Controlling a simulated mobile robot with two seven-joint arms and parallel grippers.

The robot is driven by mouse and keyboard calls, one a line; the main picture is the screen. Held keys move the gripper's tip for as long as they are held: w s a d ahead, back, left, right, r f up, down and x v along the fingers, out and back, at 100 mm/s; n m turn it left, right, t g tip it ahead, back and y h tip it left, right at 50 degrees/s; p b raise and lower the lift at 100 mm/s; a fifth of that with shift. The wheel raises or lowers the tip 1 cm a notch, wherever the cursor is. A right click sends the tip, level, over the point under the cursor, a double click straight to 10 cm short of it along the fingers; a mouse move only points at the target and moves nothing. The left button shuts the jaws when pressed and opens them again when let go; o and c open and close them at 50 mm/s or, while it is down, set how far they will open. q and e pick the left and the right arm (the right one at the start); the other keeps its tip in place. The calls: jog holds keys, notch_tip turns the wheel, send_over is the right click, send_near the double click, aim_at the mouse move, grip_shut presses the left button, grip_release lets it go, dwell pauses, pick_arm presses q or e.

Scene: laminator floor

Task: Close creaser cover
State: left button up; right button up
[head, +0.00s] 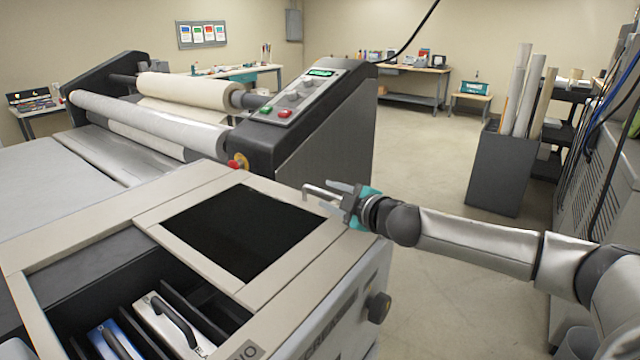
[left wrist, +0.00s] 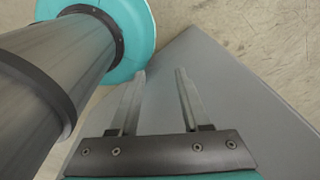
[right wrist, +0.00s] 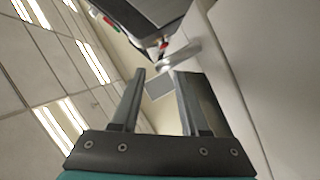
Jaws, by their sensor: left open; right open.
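The creaser (head: 340,325) is the pale machine in front, with its name on the front face. A pale frame around a dark panel (head: 240,232) lies over the right part of its top; I take this to be the cover. To its left the top is open over a dark bay. In the right wrist view the open fingers (right wrist: 160,72) point at a shiny metal piece (right wrist: 180,54); contact is unclear. My left gripper (left wrist: 160,70) is open and empty over a grey surface.
The bay holds a white cassette (head: 165,325) and a blue one (head: 112,340) with dark handles. A control console (head: 300,110) with a red stop button (head: 238,163) stands behind the cover. A dark bin of rolls (head: 500,170) stands right. The floor between is clear.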

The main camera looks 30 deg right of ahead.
aim_at(323, 193)
jog(key=shift+p+x, duration=0.3)
jog(key=shift+x, duration=2.1)
jog(key=shift+c, duration=0.4)
grip_shut()
jog(key=shift+f, duration=0.1)
